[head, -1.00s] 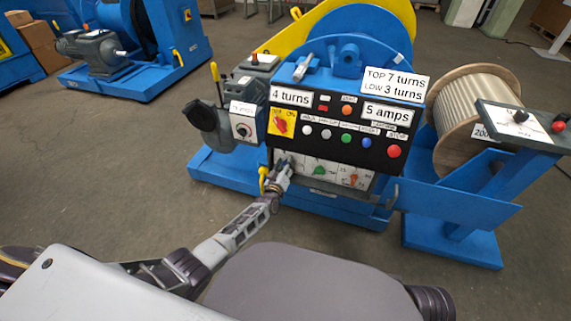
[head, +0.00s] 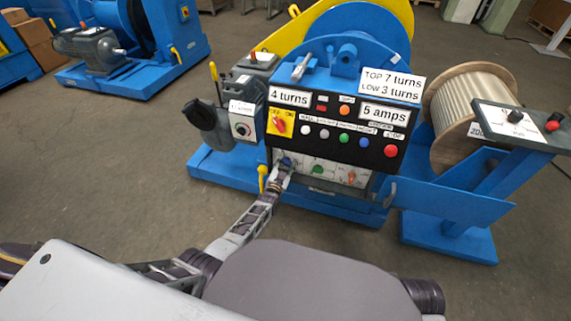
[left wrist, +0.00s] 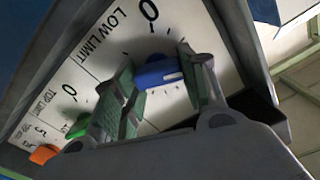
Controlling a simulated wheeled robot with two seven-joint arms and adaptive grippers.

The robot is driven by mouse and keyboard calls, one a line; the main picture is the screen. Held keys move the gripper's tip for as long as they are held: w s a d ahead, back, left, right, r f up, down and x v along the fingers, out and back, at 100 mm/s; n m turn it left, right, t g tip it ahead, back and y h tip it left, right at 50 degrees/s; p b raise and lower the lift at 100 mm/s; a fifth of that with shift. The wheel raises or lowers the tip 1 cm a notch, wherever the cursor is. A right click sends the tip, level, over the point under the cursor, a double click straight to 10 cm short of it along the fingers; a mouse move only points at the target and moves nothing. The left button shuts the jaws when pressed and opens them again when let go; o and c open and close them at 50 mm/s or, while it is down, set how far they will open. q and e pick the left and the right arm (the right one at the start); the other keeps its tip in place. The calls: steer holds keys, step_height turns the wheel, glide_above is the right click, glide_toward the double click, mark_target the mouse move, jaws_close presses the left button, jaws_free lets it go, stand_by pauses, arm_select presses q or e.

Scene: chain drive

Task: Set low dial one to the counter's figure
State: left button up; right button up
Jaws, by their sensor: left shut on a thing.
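The control panel (head: 337,128) stands on the blue winch, with a white dial plate (head: 335,174) low on its front. My left gripper (head: 283,166) reaches the left end of that plate. In the left wrist view, my left gripper (left wrist: 160,80) has a finger on each side of the blue knob (left wrist: 155,74) on the LOW LIMIT dial (left wrist: 120,45) and is shut on it. Its fingers partly hide the scale. The green knob (left wrist: 78,127) and orange knob (left wrist: 43,154) sit farther along the plate. Signs read "4 turns" (head: 289,97) and "TOP 7 turns, LOW 3 turns" (head: 391,86). My right gripper is not seen.
A metal handle (head: 390,192) juts out at the panel's lower right. A rope drum (head: 473,115) stands right. Floor in front is open.

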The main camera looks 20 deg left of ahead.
arm_select(q)
steer(key=shift+d+f+m, duration=0.1)
steer(key=shift+m, duration=1.7)
steer(key=o, duration=1)
steer(key=shift+o, duration=0.2)
steer(key=shift+s, duration=0.25)
steer(key=s, duration=1.1)
steer(key=shift+s+a, duration=0.2)
steer(key=shift+s, duration=0.05)
steer(key=shift+n, duration=0.3)
